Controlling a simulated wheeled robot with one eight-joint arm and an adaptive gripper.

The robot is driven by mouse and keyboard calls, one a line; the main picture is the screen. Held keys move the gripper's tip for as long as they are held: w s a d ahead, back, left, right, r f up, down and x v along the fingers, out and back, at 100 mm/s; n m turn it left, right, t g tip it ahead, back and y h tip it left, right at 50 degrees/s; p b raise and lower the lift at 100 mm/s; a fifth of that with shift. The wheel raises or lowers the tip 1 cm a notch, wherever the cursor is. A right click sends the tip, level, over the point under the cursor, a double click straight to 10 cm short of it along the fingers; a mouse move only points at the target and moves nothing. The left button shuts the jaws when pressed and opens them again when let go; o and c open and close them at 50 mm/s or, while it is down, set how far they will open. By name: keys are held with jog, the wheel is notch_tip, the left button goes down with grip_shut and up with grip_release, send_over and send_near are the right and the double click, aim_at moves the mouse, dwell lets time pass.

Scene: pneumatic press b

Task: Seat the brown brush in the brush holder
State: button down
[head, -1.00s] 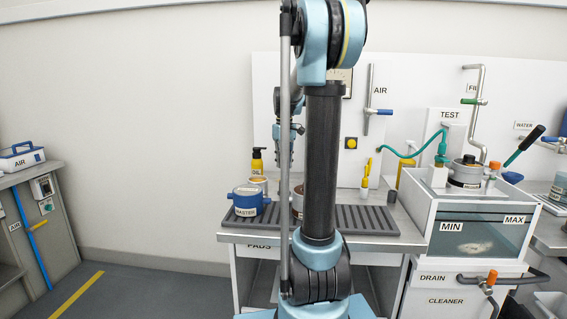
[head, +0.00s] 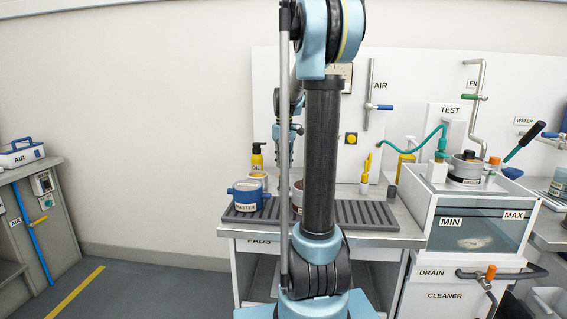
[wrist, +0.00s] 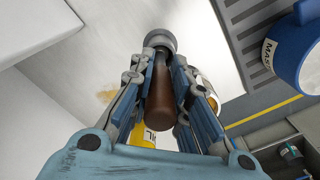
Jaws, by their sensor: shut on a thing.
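In the wrist view my gripper (wrist: 161,66) is shut on the brown brush (wrist: 160,95), whose brown handle lies between the two fingers. A round grey part (wrist: 160,40) shows just beyond the fingertips; I cannot tell whether it belongs to the brush or stands behind it.
A blue MASTER pot (head: 248,196) stands on the ribbed dark mat (head: 350,213); it also shows in the wrist view (wrist: 300,50). A yellow OIL bottle (head: 257,158) is behind it. The MIN/MAX cleaner tank (head: 470,236) is to the right. Floor at left is clear.

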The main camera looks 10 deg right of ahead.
jog(key=shift+f, duration=0.4)
jog(key=c, duration=1.4)
grip_release()
jog(key=shift+c, duration=0.2)
jog(key=shift+r, duration=0.1)
notch_tip(320, 180, up, 12)
jog(key=shift+f, duration=0.15)
